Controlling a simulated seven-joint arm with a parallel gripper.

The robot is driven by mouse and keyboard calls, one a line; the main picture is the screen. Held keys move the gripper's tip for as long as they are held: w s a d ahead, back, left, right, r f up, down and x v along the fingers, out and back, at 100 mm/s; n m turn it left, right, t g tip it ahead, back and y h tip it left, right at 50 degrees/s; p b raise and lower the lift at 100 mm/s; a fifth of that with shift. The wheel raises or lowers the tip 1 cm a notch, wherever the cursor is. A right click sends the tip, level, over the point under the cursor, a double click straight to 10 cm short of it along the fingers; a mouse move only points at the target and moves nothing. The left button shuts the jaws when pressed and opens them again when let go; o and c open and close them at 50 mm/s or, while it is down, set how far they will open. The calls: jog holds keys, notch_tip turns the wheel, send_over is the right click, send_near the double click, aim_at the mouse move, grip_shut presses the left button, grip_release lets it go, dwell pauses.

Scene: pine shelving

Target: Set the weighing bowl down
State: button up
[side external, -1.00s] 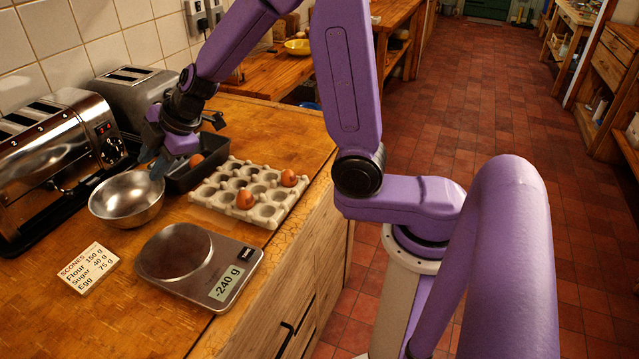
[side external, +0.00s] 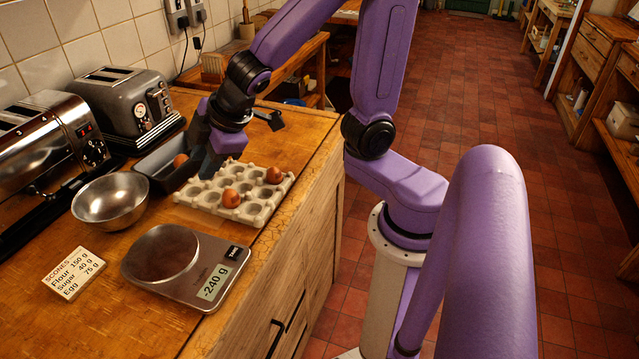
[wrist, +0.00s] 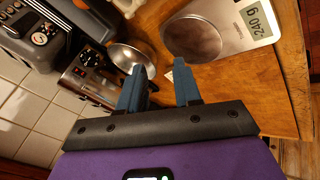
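The steel weighing bowl (side external: 110,201) sits upright on the wooden counter, left of the egg tray and in front of the toasters. It also shows in the wrist view (wrist: 128,57), beyond my fingers. My gripper (side external: 207,172) is above the area between the dark loaf tin and the egg tray, right of the bowl and apart from it. In the wrist view my two blue fingers (wrist: 160,76) are spread with nothing between them. The scale (side external: 180,262) stands in front of the bowl, its pan (side external: 160,250) empty, and its display reads -240 g.
A dark loaf tin (side external: 150,168) with a brown egg (side external: 180,160) stands behind the bowl. The egg tray (side external: 250,210) holds two eggs. Two toasters (side external: 128,104) line the wall. A scones recipe card (side external: 72,274) lies left of the scale.

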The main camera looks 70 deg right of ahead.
jog(key=s+d+f+g, duration=0.1)
jog(key=s+g, duration=0.2)
jog(key=s, duration=0.7)
jog(key=s+d+f+n+g, duration=0.1)
jog(key=s+d+g, duration=0.1)
jog(key=s, duration=0.8)
jog(key=shift+s+f+g, duration=0.15)
jog(key=shift+f+g, duration=0.1)
jog(key=shift+g, duration=0.45)
